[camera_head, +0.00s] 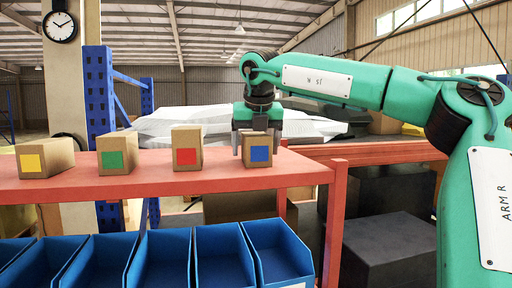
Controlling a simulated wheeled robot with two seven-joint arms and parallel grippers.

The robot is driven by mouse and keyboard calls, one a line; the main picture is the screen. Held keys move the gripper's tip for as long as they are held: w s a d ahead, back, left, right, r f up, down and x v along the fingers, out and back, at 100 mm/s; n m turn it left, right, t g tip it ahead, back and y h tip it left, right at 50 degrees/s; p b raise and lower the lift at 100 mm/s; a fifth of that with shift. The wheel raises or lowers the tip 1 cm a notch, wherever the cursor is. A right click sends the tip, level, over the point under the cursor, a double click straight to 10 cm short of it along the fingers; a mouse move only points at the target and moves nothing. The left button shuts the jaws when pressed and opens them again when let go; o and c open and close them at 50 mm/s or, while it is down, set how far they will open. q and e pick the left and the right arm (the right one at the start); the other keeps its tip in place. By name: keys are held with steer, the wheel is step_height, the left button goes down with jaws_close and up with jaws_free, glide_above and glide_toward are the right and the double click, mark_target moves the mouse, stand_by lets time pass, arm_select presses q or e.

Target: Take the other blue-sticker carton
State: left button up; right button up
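A carton with a blue sticker (258,161) stands at the right end of the red shelf (180,186). My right gripper (257,142) comes down from above, its fingers around the top of this carton at its left and right. The carton appears to rest on the shelf. Whether the fingers press on it is too small to tell. It is the only blue-sticker carton that I see. My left gripper is not in view.
Cartons with yellow (45,158), green (117,153) and red (187,151) stickers stand in a row further left on the shelf. Several open blue bins (277,262) sit below the shelf front. A dark box (388,250) stands at lower right.

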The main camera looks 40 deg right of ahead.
steer(key=shift+s+a, duration=0.1)
steer(key=shift+a, duration=0.05)
steer(key=shift+f, duration=0.25)
stand_by(0.3)
steer(key=c, duration=1.1)
steer(key=shift+r, duration=0.1)
steer(key=shift+c, duration=0.2)
